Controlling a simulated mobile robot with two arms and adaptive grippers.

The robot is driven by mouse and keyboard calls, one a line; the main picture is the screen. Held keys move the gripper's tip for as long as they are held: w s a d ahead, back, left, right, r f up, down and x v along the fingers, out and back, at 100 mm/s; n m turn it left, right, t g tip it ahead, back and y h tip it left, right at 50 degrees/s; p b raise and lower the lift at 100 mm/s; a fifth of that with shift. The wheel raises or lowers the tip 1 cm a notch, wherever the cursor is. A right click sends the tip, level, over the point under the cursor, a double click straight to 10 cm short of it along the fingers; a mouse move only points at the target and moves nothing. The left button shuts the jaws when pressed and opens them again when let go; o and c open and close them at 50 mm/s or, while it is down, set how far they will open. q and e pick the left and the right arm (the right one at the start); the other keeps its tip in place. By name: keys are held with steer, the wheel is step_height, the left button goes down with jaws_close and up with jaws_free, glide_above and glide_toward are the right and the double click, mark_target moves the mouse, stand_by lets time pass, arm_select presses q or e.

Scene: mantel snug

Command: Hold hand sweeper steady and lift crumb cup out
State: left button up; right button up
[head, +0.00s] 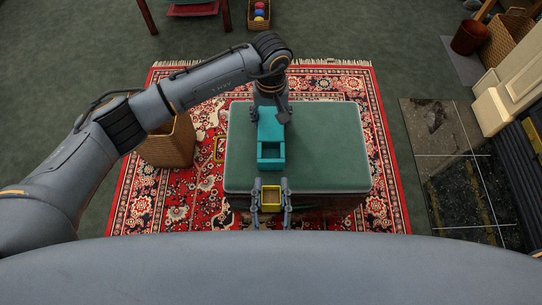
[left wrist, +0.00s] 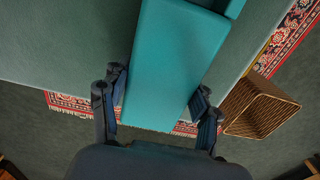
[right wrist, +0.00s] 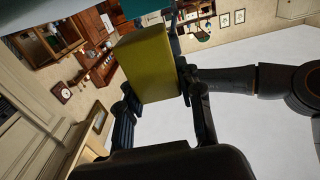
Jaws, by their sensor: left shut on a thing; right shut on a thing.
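The teal hand sweeper (head: 271,128) lies on the green ottoman, its open, empty-looking socket facing me. My left gripper (head: 270,104) is shut on its far end from above. In the left wrist view the sweeper's teal body (left wrist: 175,60) fills the space between the fingers. The yellow crumb cup (head: 271,206) is apart from the sweeper, on the near side of it. My right gripper (head: 271,187) is shut on the cup, one finger on each side. The cup (right wrist: 150,65) also shows between the fingers in the right wrist view, with a bit of teal beyond it.
The green ottoman (head: 330,150) has bare room right of the sweeper. A wicker basket (head: 168,146) stands on the red patterned rug (head: 385,195) to the left. A fireplace hearth (head: 455,160) is far right.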

mark_target(271, 205)
steer(key=s, duration=0.5)
arm_select(q)
steer(key=o, duration=1.5)
steer(key=shift+r, duration=0.1)
